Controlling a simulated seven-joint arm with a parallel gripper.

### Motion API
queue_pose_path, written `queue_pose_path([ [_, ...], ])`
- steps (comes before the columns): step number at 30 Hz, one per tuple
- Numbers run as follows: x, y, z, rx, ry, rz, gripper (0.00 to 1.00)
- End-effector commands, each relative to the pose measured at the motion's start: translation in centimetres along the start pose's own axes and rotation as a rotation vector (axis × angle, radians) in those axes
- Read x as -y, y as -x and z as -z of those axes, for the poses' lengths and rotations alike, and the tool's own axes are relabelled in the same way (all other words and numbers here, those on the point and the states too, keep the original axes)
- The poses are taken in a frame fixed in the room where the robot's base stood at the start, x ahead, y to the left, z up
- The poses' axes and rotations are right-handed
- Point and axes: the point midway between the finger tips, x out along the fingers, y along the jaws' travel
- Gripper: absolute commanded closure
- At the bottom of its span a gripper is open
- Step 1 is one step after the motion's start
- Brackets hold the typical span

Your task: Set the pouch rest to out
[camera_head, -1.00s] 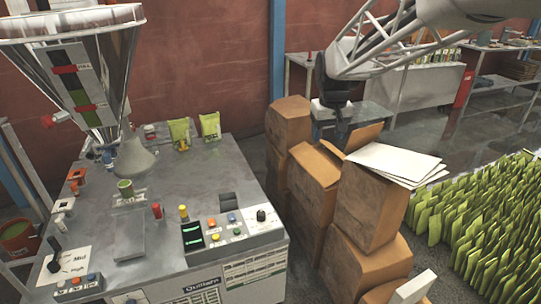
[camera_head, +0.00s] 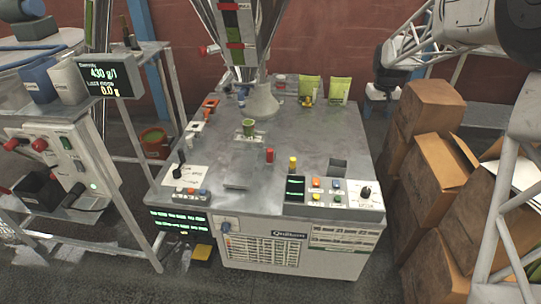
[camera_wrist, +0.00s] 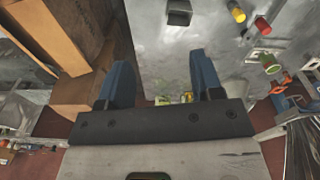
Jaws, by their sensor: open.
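The filler machine's grey top (camera_head: 305,140) stands in the middle of the head view. No part is clearly marked as the pouch rest. A small grey plate (camera_head: 237,184) on the front of the top could be it, but I cannot tell. A green cup (camera_head: 249,127) stands below the funnel spout (camera_head: 262,102). My gripper (camera_head: 381,88) hangs behind and right of the machine, away from the plate. In the wrist view its two blue fingers (camera_wrist: 162,78) are wide apart with nothing between them.
Cardboard boxes (camera_head: 425,110) are stacked right of the machine. Two green pouches (camera_head: 310,87) stand at its back. A red knob (camera_head: 270,155), a yellow knob (camera_head: 292,163) and a button panel (camera_head: 325,192) sit on top. A rack with a display (camera_head: 103,80) stands left.

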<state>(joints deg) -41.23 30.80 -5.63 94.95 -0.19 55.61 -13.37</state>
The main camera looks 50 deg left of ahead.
Motion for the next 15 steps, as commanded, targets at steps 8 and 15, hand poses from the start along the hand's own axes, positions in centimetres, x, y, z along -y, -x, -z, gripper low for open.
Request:
queue_pose_path([
  [8, 5.8, -5.3, 6.2, 0.014, 0.095, 0.009, 0.4],
  [15, 11.4, -10.1, 10.7, 0.026, 0.174, 0.016, 0.4],
])
